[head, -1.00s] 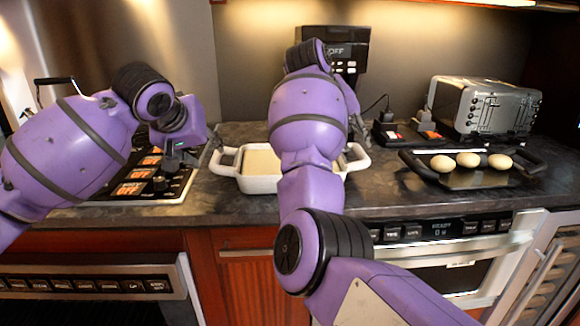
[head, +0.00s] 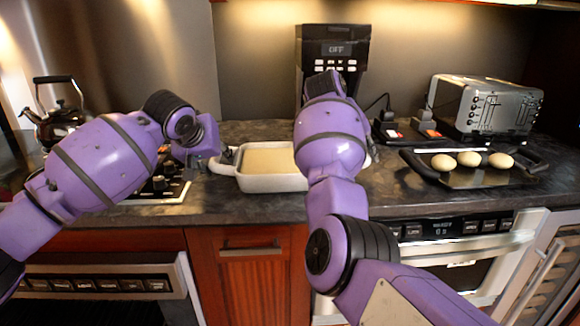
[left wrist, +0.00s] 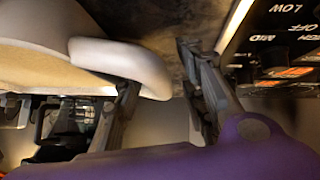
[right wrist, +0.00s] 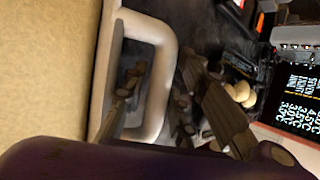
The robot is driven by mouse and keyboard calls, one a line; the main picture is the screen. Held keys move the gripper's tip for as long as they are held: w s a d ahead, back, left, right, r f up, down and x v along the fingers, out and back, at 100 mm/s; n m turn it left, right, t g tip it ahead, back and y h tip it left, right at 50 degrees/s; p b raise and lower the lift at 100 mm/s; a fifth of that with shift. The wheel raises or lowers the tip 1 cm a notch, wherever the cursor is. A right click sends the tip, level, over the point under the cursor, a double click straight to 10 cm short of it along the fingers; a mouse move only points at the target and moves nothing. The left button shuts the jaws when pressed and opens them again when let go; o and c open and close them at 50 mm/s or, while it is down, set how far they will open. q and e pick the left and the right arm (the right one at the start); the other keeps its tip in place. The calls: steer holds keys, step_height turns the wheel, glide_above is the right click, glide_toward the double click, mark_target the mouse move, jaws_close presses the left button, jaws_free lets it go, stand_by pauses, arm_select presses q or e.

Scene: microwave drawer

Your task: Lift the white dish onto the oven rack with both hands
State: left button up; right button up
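The white dish (head: 272,183), with a pale yellow filling, sits on the counter in the head view. Its left handle (left wrist: 120,62) shows in the left wrist view, where my open left gripper (left wrist: 165,95) has one finger at the handle's inner side and the other apart, beyond its outer side. Its right handle (right wrist: 163,75) shows in the right wrist view. My open right gripper (right wrist: 170,100) has a finger at that handle's opening and the other outside it. My right arm hides the dish's right end in the head view. I cannot make out an oven rack.
A cooktop (head: 160,190) and kettle (head: 55,118) are at left. A coffee maker (head: 332,55) stands behind the dish. Appliance fronts (head: 95,285) lie below the counter.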

arm_select(q)
steer(key=c, duration=0.5)
arm_select(e)
jaws_close()
arm_select(q)
jaws_close()
